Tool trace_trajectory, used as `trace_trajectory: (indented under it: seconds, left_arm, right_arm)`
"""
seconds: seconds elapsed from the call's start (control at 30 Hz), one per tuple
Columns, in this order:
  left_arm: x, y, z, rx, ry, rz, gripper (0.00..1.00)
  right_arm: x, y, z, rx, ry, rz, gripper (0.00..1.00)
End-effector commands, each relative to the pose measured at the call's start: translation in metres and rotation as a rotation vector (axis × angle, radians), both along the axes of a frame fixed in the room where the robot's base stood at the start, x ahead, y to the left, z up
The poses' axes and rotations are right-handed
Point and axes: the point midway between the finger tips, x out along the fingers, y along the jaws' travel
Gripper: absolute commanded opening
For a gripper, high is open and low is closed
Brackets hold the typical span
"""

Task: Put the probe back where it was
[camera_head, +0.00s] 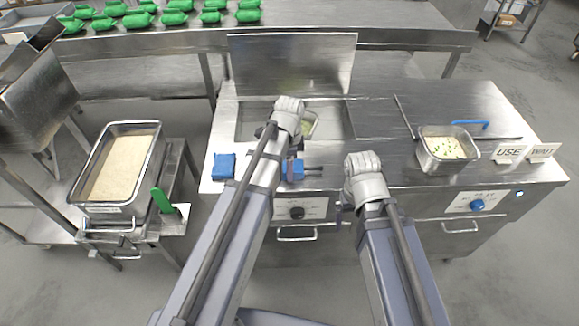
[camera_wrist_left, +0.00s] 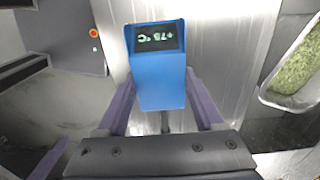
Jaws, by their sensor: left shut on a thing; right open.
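The probe (camera_head: 293,171) is a blue block with a dark stem pointing right, over the counter's front part. In the left wrist view the probe (camera_wrist_left: 160,82) shows a dark display reading about +75 °C. My left gripper (camera_head: 295,152) is shut on it, with a purple finger on each side in the left wrist view (camera_wrist_left: 162,103). Another blue block (camera_head: 223,166), perhaps the probe's holder, stands on the counter's front left, left of the probe. My right gripper (camera_head: 343,205) is open and empty at the counter's front edge; its fingers are mostly hidden.
Behind my left wrist is a sunken well with a pan of greenish food (camera_wrist_left: 295,72). A steel pan (camera_head: 447,150) of food stands at the right, near USE and WAIT signs (camera_head: 509,153). A rice tray (camera_head: 118,167) stands on the left cart. An upright lid (camera_head: 292,64) stands behind.

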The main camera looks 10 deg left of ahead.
Motion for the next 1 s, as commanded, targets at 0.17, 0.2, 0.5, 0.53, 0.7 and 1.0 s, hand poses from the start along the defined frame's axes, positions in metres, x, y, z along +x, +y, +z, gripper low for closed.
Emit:
trace_trajectory:
  seconds: [0.17,0.2,0.5,0.53,0.7,1.0]
  left_arm:
    - [0.0,0.0,-0.001,0.0,0.0,0.0,0.84]
    - [0.0,0.0,-0.001,0.0,0.0,0.0,0.88]
    - [0.0,0.0,-0.001,0.0,0.0,0.0,0.99]
    - [0.0,0.0,-0.001,0.0,0.0,0.0,0.99]
    - [0.0,0.0,0.003,0.0,0.0,0.0,0.99]
    - [0.0,0.0,0.032,0.0,0.0,0.0,0.99]
  right_arm:
    - [0.0,0.0,-0.001,0.0,0.0,0.0,0.94]
    - [0.0,0.0,-0.001,0.0,0.0,0.0,0.94]
    - [0.0,0.0,-0.001,0.0,0.0,0.0,0.94]
    - [0.0,0.0,-0.001,0.0,0.0,0.0,0.94]
    - [0.0,0.0,0.003,0.0,0.0,0.0,0.94]
    - [0.0,0.0,0.032,0.0,0.0,0.0,0.94]
